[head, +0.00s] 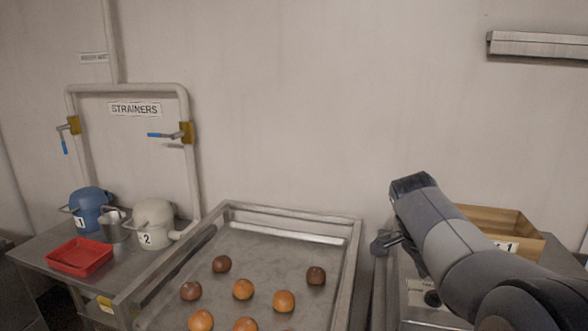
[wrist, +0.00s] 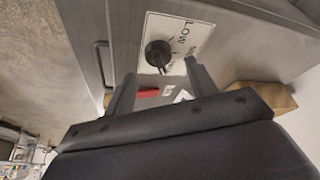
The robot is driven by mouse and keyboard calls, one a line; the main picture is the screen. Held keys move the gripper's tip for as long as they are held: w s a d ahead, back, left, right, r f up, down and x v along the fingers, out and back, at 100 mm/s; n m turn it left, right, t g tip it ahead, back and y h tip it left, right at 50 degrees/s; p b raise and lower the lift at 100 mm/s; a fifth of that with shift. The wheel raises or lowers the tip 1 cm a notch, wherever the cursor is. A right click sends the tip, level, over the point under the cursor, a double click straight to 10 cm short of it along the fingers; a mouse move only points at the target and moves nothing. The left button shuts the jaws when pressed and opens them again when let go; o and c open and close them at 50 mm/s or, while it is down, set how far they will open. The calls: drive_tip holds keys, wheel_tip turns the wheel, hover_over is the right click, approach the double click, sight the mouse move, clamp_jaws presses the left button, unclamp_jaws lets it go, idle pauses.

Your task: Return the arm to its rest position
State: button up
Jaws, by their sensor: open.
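My gripper (wrist: 160,68) is open, and nothing shows held between its two fingers. In the head view my arm comes in from the lower right, and my gripper (head: 388,243) shows only partly at the arm's left side, beside the large tray's right edge. In the wrist view a black knob (wrist: 158,54) on a white plate marked LOW lies just beyond the fingertips. I cannot tell how near the fingers are to it. A dark knob (head: 432,298) also shows beside my arm in the head view.
A large metal tray (head: 355,225) holds several brown and orange balls. On the left table (head: 45,245) are a red tray (head: 80,257), a blue pot (head: 90,207), a cream pot (head: 153,222) and a metal cup (head: 114,226). A wooden box (head: 495,218) stands behind my arm.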

drive_tip(key=w+v, duration=0.1)
drive_tip(key=v, duration=0.6)
drive_tip(key=x, duration=0.7)
drive_tip(key=s+x, duration=0.1)
drive_tip(key=x, duration=0.2)
drive_tip(key=shift+d+f, duration=0.1)
drive_tip(key=shift+f, duration=0.05)
drive_tip(key=shift+n, duration=0.4)
drive_tip(key=shift+s+n+t+p, duration=0.15)
drive_tip(key=shift+n+t+p, duration=0.15)
drive_tip(key=shift+n+t, duration=0.35)
drive_tip(key=n, duration=0.3)
drive_tip(key=shift+t+y, duration=0.25)
drive_tip(key=shift+y, duration=0.15)
drive_tip(key=shift+s+d+n+t+y+p, duration=0.1)
drive_tip(key=shift+n+t+y+p, duration=0.3)
drive_tip(key=shift+n, duration=1.3)
drive_tip(key=shift+d+n+t+y+p, duration=0.1)
drive_tip(key=shift+n+t+y, duration=0.45)
drive_tip(key=shift+n, duration=1.1)
drive_tip(key=shift+d+n+y, duration=0.1)
drive_tip(key=shift+n+y, duration=0.65)
drive_tip(key=shift+n, duration=0.95)
drive_tip(key=shift+n+y, duration=0.7)
drive_tip(key=shift+n, duration=1)
drive_tip(key=shift+n+g+y+p, duration=0.55)
drive_tip(key=shift+n+y+p, duration=0.2)
drive_tip(key=shift+n, duration=1.45)
